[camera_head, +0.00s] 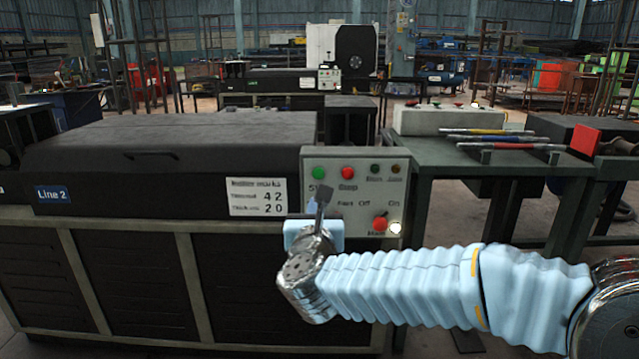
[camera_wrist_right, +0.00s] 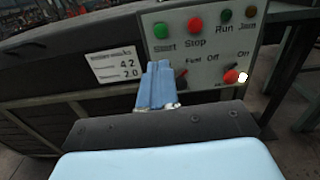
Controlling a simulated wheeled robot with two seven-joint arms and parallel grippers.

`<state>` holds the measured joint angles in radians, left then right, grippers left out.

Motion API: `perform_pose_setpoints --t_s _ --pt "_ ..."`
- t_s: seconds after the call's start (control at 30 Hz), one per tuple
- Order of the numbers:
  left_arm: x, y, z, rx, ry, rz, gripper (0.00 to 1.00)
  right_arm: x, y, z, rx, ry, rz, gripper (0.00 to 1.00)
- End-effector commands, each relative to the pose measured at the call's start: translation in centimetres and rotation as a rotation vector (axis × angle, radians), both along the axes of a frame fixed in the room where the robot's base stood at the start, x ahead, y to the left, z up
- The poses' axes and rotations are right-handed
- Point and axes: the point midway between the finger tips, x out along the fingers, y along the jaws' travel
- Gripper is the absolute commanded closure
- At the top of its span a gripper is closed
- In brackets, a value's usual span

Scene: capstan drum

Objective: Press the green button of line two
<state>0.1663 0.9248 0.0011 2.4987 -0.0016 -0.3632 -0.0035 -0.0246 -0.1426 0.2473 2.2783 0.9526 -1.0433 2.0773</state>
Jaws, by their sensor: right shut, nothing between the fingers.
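The green Start button (camera_head: 319,172) sits at the upper left of the grey control panel (camera_head: 350,205) on the machine with the blue Line 2 sign (camera_head: 52,194). It also shows in the right wrist view (camera_wrist_right: 160,30). The red Stop button (camera_head: 348,172) is just to its right. My right gripper (camera_head: 322,192) is shut and empty, in front of the panel's left part. In the right wrist view its blue fingers (camera_wrist_right: 157,82) appear just below the Start label, below the green button. I see a gap in the picture between fingertips and button. My left gripper is not in view.
Lower on the panel are a selector switch, partly hidden by the gripper, and a red Main knob (camera_head: 380,225) beside a white lamp (camera_head: 395,228). To the right stands a green bench (camera_head: 440,160) with several coloured-handled tools. Another machine (camera_head: 265,82) stands behind.

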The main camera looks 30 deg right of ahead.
Motion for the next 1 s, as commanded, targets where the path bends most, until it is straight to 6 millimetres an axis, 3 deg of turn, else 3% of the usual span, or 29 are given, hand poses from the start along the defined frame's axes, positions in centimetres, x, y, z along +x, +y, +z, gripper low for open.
perform_pose_setpoints --t_s 0.47,1.0 --pt "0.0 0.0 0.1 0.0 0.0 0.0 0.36 0.4 -0.4 0.4 0.016 -0.014 -0.006 1.0" --pt "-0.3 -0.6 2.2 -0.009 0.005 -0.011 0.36 9.1 -5.8 0.4 0.015 -0.01 -0.007 1.0"
